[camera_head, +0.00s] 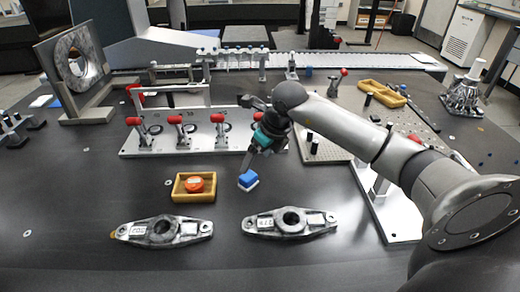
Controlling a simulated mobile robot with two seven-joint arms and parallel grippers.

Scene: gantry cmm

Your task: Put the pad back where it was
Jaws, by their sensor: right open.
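A small blue and white block (248,180), which looks like the pad, lies on the dark table in front of the toggle-clamp plate. My right gripper (246,166) comes in from the right and points down. Its fingertips are just above or behind the block, and I cannot tell if they touch it. The jaws are open, and the gap between the fingers is hard to see. A yellow-brown tray (178,190) left of the block holds a round orange-red piece (195,184). My left gripper is not in view.
Two metal flanged parts (151,231) and (304,222) lie in front. The plate with red-handled clamps (140,142) stands behind. A perforated plate (330,153) is at right, under my arm.

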